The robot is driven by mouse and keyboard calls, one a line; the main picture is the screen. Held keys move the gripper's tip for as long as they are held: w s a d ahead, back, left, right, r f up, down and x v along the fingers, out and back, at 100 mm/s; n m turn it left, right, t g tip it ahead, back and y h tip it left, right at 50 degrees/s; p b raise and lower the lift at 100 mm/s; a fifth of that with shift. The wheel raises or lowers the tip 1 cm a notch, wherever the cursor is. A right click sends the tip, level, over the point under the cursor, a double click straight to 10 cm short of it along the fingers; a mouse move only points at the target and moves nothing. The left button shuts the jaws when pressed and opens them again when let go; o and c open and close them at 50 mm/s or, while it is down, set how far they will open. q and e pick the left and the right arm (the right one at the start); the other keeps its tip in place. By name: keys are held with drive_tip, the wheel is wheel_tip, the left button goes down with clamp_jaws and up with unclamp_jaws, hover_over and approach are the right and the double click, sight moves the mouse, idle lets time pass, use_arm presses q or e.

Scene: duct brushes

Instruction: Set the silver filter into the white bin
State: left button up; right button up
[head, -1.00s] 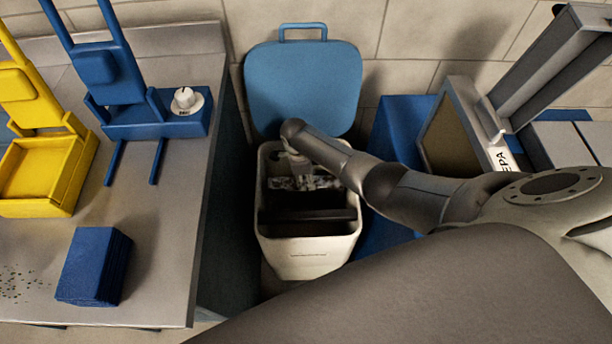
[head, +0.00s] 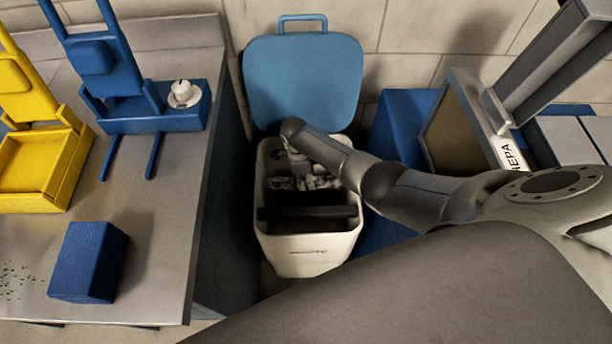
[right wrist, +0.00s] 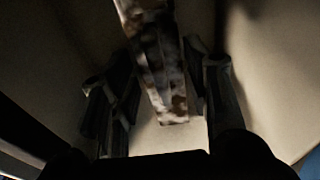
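The white bin (head: 315,248) stands on the floor beside the bench, with its blue lid (head: 303,85) swung up against the wall. My right arm reaches over the rim, and the right gripper (right wrist: 164,85) is down inside the bin. The silver filter (right wrist: 158,65), mottled and reflective, lies between its fingers, which appear to press on both sides. The filter also shows in the head view (head: 310,183) below the rim. The fingertips are dark, and their contact is hard to see. Whether the filter touches the bin's floor is hidden. My left gripper is out of view.
The metal bench (head: 165,235) at the left holds a yellow holder (head: 32,170), a blue holder (head: 155,112) with a white knob (head: 182,93), and a blue block (head: 88,262). An open grey housing marked HEPA (head: 508,155) stands right of the bin.

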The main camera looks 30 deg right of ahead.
drive_tip(key=o, duration=0.3)
drive_tip(key=shift+o, duration=0.2)
drive_tip(key=shift+s, duration=0.1)
wheel_tip(320, 180, up, 17)
drive_tip(key=a+p, duration=0.1)
drive_tip(key=p, duration=0.5)
drive_tip(key=shift+w+a, duration=0.2)
drive_tip(key=shift+w, duration=0.15)
drive_tip(key=shift+f, duration=0.1)
idle(0.4)
